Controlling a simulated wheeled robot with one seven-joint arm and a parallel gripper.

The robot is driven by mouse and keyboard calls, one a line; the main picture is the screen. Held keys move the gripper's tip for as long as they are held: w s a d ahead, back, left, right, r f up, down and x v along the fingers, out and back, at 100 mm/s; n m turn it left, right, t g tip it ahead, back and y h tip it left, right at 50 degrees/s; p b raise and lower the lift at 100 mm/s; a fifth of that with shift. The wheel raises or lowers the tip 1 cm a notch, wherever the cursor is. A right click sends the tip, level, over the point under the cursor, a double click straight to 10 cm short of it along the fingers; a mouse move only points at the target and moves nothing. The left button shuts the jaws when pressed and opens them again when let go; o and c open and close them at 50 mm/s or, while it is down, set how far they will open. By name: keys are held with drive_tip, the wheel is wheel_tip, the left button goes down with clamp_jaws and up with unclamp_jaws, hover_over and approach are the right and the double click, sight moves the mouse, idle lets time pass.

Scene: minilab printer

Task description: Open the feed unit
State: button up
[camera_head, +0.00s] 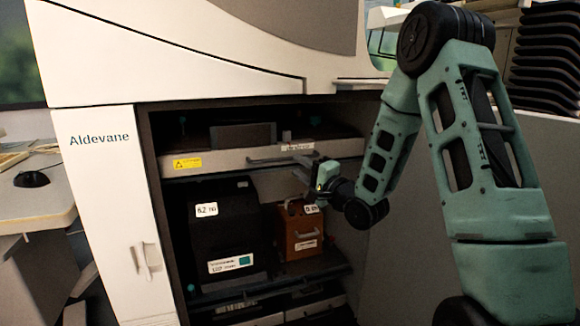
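The open bay of a large white minilab printer (95,200) faces me. Across its upper part is a pale drawer-like front (225,160) with a yellow warning label and a bar handle (268,160); no readable label confirms it as the feed unit. It looks pushed in. My gripper (302,170) is at the right of this front, close to the handle's right end. Whether it touches the handle is unclear. The fingers are small and dark, so their opening cannot be made out.
Below are a black box (228,235) marked 6.2 and an orange-brown box (301,240) with a handle. More pale fronts (305,310) lie at the bottom. A white door (120,255) stands left, beside a desk (40,200). Stacked black trays (546,55) are at the upper right.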

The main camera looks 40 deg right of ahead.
drive_tip(key=x, duration=0.4)
drive_tip(key=shift+w, duration=0.3)
clamp_jaws()
drive_tip(key=shift+s, duration=0.1)
